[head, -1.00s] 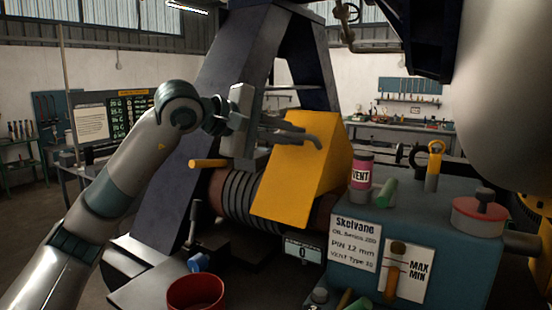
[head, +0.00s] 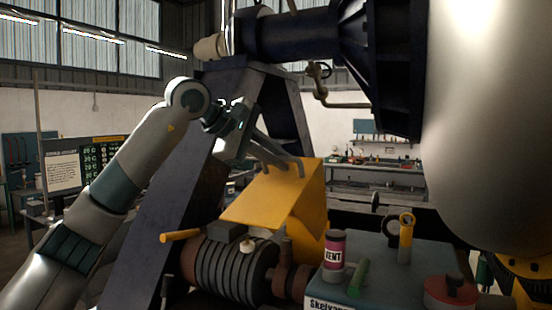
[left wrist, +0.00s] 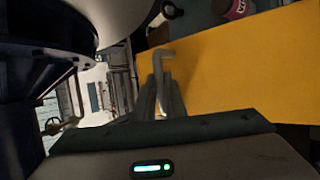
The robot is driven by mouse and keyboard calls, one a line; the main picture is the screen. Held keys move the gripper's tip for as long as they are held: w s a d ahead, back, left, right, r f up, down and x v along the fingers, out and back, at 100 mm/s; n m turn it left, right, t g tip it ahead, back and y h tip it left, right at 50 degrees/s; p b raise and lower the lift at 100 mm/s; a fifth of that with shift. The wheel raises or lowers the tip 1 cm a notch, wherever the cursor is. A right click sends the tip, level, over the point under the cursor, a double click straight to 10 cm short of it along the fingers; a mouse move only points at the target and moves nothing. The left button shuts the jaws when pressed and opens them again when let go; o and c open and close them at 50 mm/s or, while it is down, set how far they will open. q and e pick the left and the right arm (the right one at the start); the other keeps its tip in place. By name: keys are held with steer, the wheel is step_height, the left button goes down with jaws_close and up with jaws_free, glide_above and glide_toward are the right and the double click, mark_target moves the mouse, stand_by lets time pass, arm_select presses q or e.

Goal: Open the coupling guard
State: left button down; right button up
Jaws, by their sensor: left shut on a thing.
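In the left wrist view the guard's flat yellow face (left wrist: 245,75) fills the right side. My left gripper (head: 290,165) is at the guard's upper edge, shut on the bent grey handle (left wrist: 160,62). The handle's hooked end shows past the fingers in the left wrist view. My right gripper is not in view.
A yellow rod (head: 180,236) sticks out left of the coupling. Large tanks and pipework loom above and right.

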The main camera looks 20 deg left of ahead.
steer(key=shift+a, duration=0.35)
arm_select(q)
steer(key=c, duration=2.1)
jaws_free()
steer(key=shift+w+f, duration=0.1)
steer(key=shift+w, duration=0.1)
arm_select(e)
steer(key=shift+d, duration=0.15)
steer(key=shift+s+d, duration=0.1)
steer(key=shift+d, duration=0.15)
arm_select(q)
steer(key=shift+s, duration=0.15)
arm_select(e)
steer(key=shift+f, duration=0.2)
